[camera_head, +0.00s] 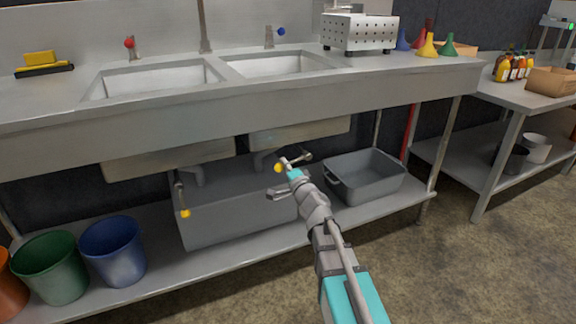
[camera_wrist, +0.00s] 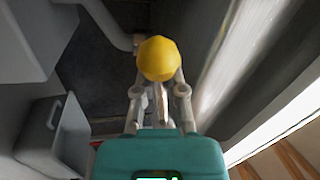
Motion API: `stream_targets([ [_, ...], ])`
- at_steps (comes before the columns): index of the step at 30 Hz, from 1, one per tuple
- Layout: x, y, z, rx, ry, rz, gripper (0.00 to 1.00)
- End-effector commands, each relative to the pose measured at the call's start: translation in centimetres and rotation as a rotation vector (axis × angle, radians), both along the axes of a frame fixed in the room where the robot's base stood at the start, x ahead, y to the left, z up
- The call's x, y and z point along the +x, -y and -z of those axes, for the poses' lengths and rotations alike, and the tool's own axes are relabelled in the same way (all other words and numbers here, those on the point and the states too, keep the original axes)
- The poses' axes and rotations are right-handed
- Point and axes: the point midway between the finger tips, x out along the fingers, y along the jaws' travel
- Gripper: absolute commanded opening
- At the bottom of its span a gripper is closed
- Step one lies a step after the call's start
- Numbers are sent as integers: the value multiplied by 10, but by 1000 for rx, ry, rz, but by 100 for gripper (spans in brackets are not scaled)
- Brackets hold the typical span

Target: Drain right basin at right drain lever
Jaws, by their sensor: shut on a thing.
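The right basin (camera_head: 268,65) is set in the steel counter, and its underside shows below the counter front. The right drain lever, a metal handle with a yellow knob (camera_head: 278,168), sits beneath it by the drain pipe. My gripper (camera_head: 285,179) is at this knob, below the counter. In the wrist view the yellow knob (camera_wrist: 158,60) is at the ends of my gripper's fingers (camera_wrist: 158,84), which are shut on it. The fingers hide part of the lever. The basin's inside looks pale; I cannot tell whether it holds liquid.
The left drain lever (camera_head: 181,198) hangs down with its own yellow knob. A grey tub (camera_head: 363,178) stands on the lower shelf right of my gripper, and a larger grey bin (camera_head: 235,215) stands left. Blue (camera_head: 113,250) and green (camera_head: 50,266) buckets are farther left.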

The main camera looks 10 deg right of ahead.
Motion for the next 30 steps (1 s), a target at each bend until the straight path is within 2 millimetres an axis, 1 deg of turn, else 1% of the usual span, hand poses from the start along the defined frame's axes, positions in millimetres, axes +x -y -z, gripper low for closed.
stream_targets([
  [6, 1, -2, -2, 29, -9, -2, 0],
  [16, 1, -3, -2, 30, -9, -3, 0],
  [17, 1, -3, -2, 30, -9, -3, 21],
  [21, 1, -3, -2, 28, -9, -4, 47],
  [22, 1, -3, -2, 29, -9, -3, 51],
  [30, 0, -2, -2, 29, -9, -2, 51],
])
